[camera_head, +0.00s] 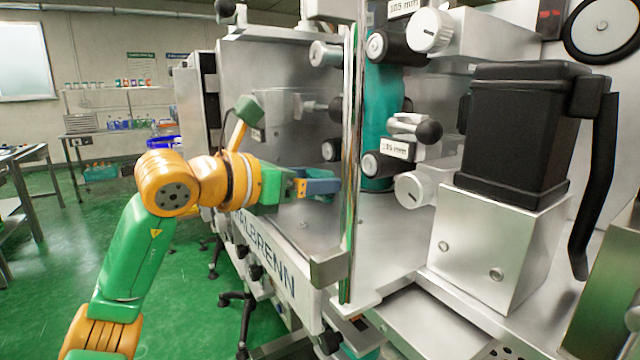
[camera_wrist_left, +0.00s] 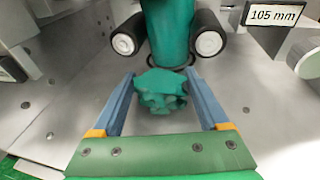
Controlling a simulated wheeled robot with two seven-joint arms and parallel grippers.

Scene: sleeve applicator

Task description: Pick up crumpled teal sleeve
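The crumpled teal sleeve (camera_wrist_left: 160,92) shows in the left wrist view as a bunched lump below the teal column between black rollers. My right gripper is not in view.
A teal column (camera_head: 378,110) stands between rollers (camera_head: 384,165) on the machine. A shiny vertical post (camera_head: 350,150) stands close to my left gripper. A black box on a metal block (camera_head: 495,250) fills the right side. Green floor is open at left.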

